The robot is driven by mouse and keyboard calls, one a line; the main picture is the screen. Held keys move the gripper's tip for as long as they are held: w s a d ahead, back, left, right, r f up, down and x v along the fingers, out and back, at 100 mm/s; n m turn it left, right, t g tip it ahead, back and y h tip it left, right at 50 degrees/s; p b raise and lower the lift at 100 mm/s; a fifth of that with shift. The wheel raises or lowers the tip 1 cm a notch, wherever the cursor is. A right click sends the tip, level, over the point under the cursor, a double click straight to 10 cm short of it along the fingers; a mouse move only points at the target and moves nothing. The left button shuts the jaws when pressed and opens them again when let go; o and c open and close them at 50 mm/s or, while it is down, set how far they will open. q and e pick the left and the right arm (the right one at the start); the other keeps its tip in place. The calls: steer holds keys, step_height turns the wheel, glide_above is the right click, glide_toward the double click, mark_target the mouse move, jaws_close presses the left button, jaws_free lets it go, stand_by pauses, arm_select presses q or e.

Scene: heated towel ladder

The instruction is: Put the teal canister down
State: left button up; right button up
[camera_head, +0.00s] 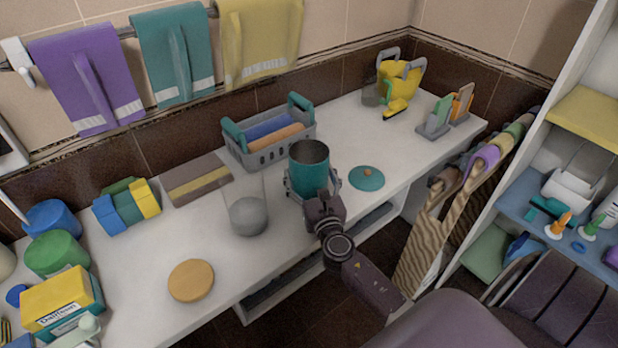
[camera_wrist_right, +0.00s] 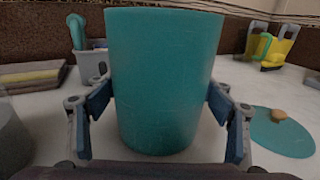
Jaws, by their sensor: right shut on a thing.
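The teal canister (camera_head: 309,174) is open-topped and upright at the front middle of the white counter, with no lid on it. In the right wrist view the canister (camera_wrist_right: 163,85) fills the middle, between the two fingers. My right gripper (camera_head: 308,190) is shut on it from the front. Its base appears at or very close to the counter top; I cannot tell whether it touches. A teal lid with a wooden knob (camera_head: 367,178) lies on the counter to the right of the canister. My left gripper is not in view.
A grey basket (camera_head: 268,146) is just behind. A round wooden lid (camera_head: 191,280) lies front left. Counter (camera_head: 335,122) is free to the back right.

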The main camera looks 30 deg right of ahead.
mark_target(314, 186)
steer(key=shift+r, duration=0.15)
steer(key=shift+f, duration=0.2)
steer(key=o, duration=1.7)
steer(key=shift+o, duration=0.2)
steer(key=shift+r, duration=0.3)
steer(key=v, duration=0.7)
steer(key=shift+s+a, duration=0.1)
steer(key=shift+s, duration=0.15)
